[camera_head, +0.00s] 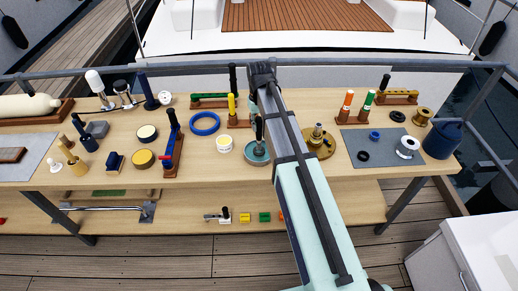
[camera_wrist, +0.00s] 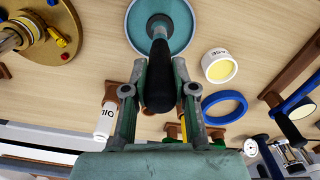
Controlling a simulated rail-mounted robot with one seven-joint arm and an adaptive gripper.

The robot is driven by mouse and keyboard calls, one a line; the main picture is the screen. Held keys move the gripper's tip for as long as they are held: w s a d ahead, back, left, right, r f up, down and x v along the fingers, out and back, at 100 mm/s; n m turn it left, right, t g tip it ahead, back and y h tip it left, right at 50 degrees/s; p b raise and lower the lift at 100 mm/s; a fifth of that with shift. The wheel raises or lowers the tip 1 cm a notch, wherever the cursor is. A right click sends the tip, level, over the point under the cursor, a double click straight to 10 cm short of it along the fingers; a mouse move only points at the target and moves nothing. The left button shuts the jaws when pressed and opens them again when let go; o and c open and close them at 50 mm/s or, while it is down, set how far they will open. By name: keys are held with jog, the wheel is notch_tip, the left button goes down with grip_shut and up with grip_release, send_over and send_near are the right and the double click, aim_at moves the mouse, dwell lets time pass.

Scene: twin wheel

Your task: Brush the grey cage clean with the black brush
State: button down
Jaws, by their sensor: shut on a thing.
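My gripper (camera_wrist: 160,68) is shut on the black brush (camera_wrist: 158,95), with the dark handle between its two fingers. The brush's thin grey shaft runs from the handle into a round grey-green dish (camera_wrist: 184,22). A dark end shows inside the dish; whether it is bristles or the grey cage I cannot tell. In the head view the dish (camera_head: 254,161) stands on the upper bench, with the brush (camera_head: 259,130) upright over it. My arm hides most of the gripper and the dish's right side there. I cannot make out the grey cage clearly.
A blue ring (camera_head: 204,123) and a yellow-topped white tin (camera_head: 224,144) lie left of the dish. A brass hub (camera_head: 319,140) stands to its right. A grey mat (camera_head: 350,149) with several rings lies farther right. The wooden bench (camera_head: 210,170) has bare room at its front.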

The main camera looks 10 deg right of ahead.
aim_at(259, 130)
dwell(0.3)
jog(key=shift+f+b, duration=0.6)
jog(key=shift+f, duration=0.95)
